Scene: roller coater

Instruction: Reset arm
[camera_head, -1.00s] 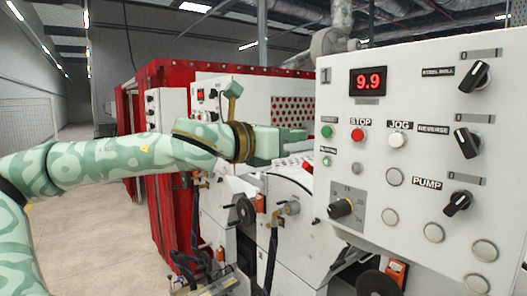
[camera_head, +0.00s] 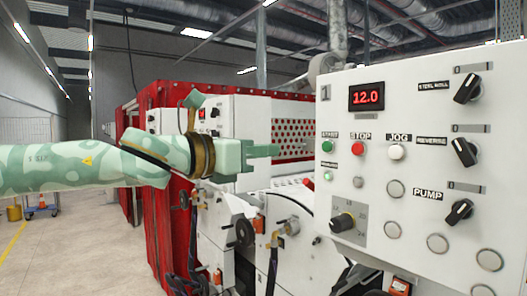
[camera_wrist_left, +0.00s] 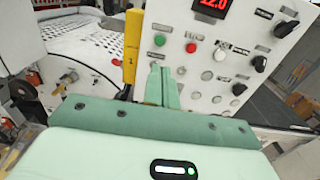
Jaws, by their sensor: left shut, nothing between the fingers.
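My left arm comes in from the left in the head view, patterned in pale green. Its gripper (camera_head: 264,151) points right, in front of the red and white roller coater (camera_head: 155,95). The fingers are shut and empty, apart from the white control panel (camera_head: 420,110). In the left wrist view the shut fingers (camera_wrist_left: 162,85) stand in front of the same panel (camera_wrist_left: 205,60). The panel's red display (camera_head: 367,97) reads 12.0. The black speed knob (camera_head: 342,222) is at the panel's lower left. My right gripper is in neither view.
Green, red and white buttons (camera_head: 358,149) and black switches (camera_head: 467,88) sit on the panel. A yellow post-like part (camera_wrist_left: 132,45) stands left of the fingers in the wrist view. Open floor (camera_head: 85,245) lies at the left, with a small cart (camera_head: 42,205) farther back.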

